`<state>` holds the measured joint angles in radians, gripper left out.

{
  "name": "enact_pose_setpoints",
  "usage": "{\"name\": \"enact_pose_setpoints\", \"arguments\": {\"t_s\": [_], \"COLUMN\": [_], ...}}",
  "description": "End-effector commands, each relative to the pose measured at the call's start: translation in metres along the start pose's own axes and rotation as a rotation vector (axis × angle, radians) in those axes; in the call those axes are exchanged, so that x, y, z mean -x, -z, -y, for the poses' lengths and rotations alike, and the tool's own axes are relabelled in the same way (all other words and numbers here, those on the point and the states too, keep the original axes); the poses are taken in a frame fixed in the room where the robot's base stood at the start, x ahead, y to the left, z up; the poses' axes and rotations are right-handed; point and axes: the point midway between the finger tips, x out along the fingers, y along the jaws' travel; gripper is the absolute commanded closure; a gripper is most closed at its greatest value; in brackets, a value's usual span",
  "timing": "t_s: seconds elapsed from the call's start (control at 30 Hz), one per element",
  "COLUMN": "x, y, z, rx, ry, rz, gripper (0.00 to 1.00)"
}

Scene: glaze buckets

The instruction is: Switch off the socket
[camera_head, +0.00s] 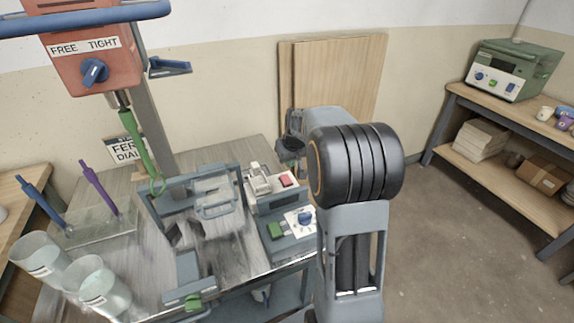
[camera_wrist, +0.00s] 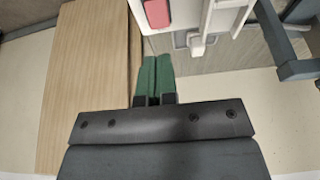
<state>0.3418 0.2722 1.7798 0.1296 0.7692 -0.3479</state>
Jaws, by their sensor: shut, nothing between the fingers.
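The socket is a white box (camera_wrist: 188,17) with a red rocker switch (camera_wrist: 157,13) near its edge. In the head view the red switch (camera_head: 286,180) is on the box's right side, on the bench behind the grey control unit. I cannot tell which way the rocker is pressed. My gripper (camera_wrist: 156,61) has its green fingers closed together and empty. In the wrist view the fingertips point toward the box and lie just short of the red switch, apart from it in the picture. In the head view my own arm hides the fingertips.
A grey unit (camera_head: 290,235) with a blue knob (camera_head: 305,218) and a green button (camera_head: 276,230) stands in front of the socket. A grey frame (camera_head: 150,212) stands to the left. A wooden board (camera_head: 340,75) leans on the wall behind.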

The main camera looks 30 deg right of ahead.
Motion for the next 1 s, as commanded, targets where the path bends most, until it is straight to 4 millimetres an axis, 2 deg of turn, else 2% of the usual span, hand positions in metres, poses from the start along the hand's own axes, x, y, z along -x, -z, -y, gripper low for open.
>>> {"name": "enact_pose_setpoints", "arguments": {"t_s": [0.1,0.3,1.0], "x": [0.019,0.035,0.04], "y": [-0.004,-0.008,-0.009], "z": [0.0,0.0,0.0], "rx": [0.0,0.0,-0.005], "ry": [-0.001,0.0,0.0], "rz": [-0.003,0.0,0.0], "gripper": [1.0,1.0,1.0]}}
